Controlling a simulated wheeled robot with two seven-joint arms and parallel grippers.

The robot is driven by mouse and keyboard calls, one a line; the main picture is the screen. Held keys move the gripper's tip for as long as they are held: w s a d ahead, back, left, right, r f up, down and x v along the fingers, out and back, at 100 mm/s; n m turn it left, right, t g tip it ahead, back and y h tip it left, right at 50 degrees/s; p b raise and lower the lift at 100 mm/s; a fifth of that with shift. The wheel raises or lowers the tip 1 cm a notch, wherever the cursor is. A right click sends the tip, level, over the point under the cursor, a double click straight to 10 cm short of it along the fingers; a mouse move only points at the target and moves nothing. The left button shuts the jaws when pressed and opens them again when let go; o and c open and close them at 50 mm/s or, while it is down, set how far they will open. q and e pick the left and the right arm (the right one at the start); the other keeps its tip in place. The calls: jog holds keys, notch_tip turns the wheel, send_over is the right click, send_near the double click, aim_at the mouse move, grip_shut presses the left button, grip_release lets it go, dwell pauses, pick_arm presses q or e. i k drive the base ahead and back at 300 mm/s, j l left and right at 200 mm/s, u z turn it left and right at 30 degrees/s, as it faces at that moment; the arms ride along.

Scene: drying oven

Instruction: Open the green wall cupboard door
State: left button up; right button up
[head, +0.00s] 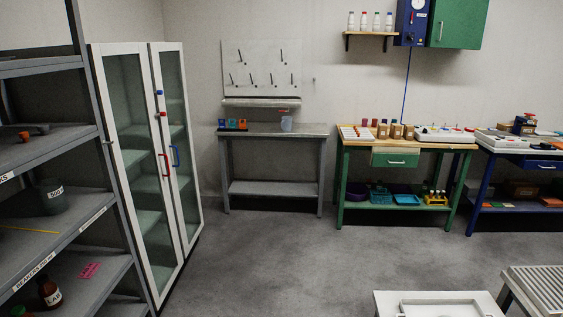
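The green wall cupboard (461,20) hangs high on the back wall at the upper right of the head view, and its top is cut off by the frame edge. Its green front looks closed, with a light vertical handle (440,31) near the left edge. It hangs above the green workbench, to the right of a blue wall box. Neither of my grippers shows in the head view.
A blue wall box (411,22) and a bottle shelf (371,34) are left of the cupboard. Below stand a green bench (384,186) and a blue bench (478,187). A glass cabinet (155,150) is at left. White-topped furniture (385,300) is in front. The middle floor (290,245) is clear.

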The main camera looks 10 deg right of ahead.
aim_at(459, 23)
jog(key=i+j, duration=0.15)
jog(key=i, duration=0.3)
jog(key=i+j+z, duration=0.15)
jog(key=i, duration=0.25)
jog(key=i+j, duration=0.15)
jog(key=i, duration=0.3)
jog(key=i+j+z, duration=0.1)
jog(key=i, duration=0.35)
jog(key=i+z, duration=0.15)
jog(key=i, duration=0.7)
jog(key=i+j+z, duration=0.1)
jog(key=i, duration=0.7)
jog(key=i+l+z, duration=0.4)
jog(key=i, duration=0.4)
jog(key=i+z, duration=0.45)
jog(key=i, duration=0.35)
